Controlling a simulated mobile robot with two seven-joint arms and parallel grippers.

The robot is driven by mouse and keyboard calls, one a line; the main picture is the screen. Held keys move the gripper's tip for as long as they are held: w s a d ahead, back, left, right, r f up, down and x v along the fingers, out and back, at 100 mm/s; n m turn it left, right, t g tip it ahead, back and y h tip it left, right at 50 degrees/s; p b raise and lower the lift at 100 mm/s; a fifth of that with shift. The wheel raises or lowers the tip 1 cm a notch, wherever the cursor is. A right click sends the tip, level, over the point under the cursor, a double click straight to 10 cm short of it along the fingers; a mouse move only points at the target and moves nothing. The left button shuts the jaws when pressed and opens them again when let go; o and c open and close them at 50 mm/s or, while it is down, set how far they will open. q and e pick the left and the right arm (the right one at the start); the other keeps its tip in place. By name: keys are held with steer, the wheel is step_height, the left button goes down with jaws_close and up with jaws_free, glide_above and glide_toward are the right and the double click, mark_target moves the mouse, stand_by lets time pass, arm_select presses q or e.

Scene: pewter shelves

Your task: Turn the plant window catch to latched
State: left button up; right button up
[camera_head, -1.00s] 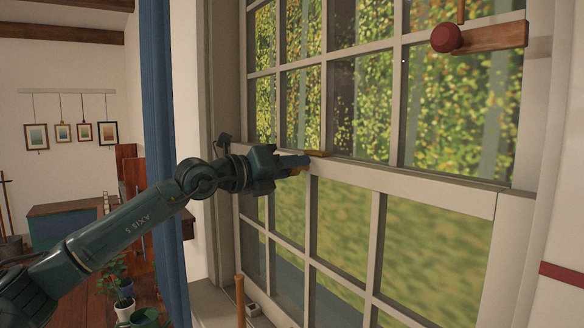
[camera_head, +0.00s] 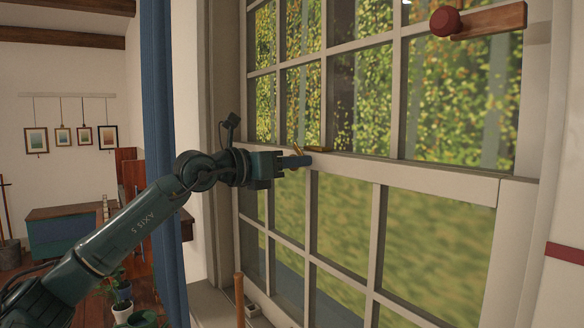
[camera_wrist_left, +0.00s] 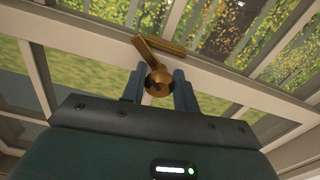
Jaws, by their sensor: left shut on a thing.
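The window catch is brass and sits on the pale meeting rail (camera_head: 400,181) of the window. Its flat bar (camera_head: 316,149) lies along the rail, and a lever (camera_head: 296,147) shows just above my fingers. In the left wrist view the lever (camera_wrist_left: 147,53) slants from the bar (camera_wrist_left: 166,46) down to a round knob (camera_wrist_left: 160,83). My left gripper (camera_head: 308,160) reaches the rail from the left. Its two blue fingers (camera_wrist_left: 160,74) are closed on either side of the knob. The fingers hide part of the catch in the head view. My right gripper is not in view.
A blue curtain (camera_head: 163,120) hangs behind my left arm. A red knob on a wooden bar (camera_head: 490,22) is at the upper right. A wooden upright (camera_head: 240,300) stands by the sill below. Potted plants (camera_head: 122,300) are at lower left.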

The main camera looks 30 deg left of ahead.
arm_select(q)
steer(key=m, duration=0.4)
steer(key=shift+m+b, duration=0.3)
steer(key=shift+b, duration=0.05)
steer(key=m, duration=0.5)
steer(key=shift+d+m, duration=0.1)
steer(key=shift+m, duration=0.2)
steer(key=o, duration=1)
